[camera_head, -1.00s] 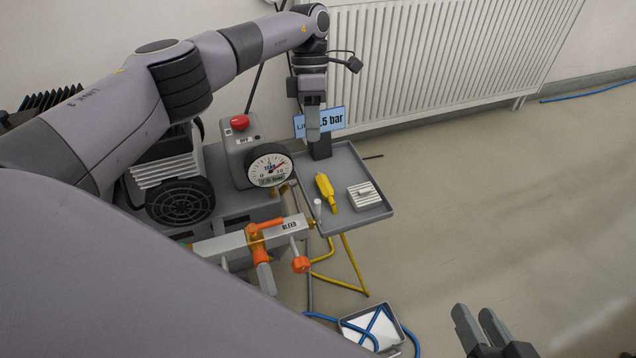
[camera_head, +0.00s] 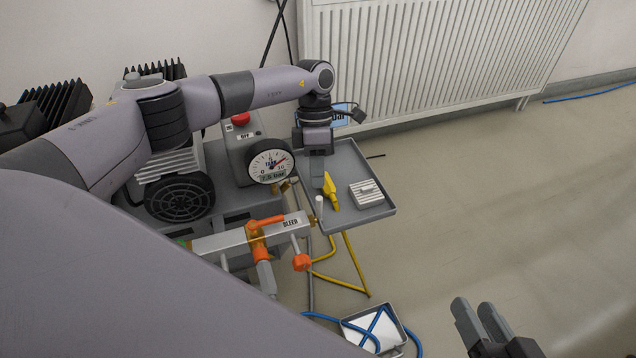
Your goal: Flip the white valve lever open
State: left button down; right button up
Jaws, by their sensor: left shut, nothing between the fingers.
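The small white valve lever (camera_head: 319,208) stands upright near the right end of the silver manifold bar (camera_head: 280,231), beside its BLEED label. My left gripper (camera_head: 317,184) points down above the grey tray, a little above the lever in the picture and apart from it. Its fingers are shut and empty. My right gripper (camera_head: 480,312) is at the bottom right over bare floor, its two fingers slightly apart with nothing between them. My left arm hides part of the bench.
An orange-handled valve (camera_head: 256,240) and an orange knob (camera_head: 301,262) sit on the bar. A pressure gauge (camera_head: 270,165) stands behind. The grey tray (camera_head: 376,212) holds a yellow tool (camera_head: 330,192) and a ribbed white block (camera_head: 366,193). Hoses hang below.

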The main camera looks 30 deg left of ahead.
aim_at(319, 210)
pick_arm(q)
jog(key=shift+s+d, duration=0.4)
jog(key=shift+s, duration=0.2)
jog(key=shift+s+d, duration=0.35)
jog(key=shift+s, duration=0.25)
jog(key=shift+r, duration=0.1)
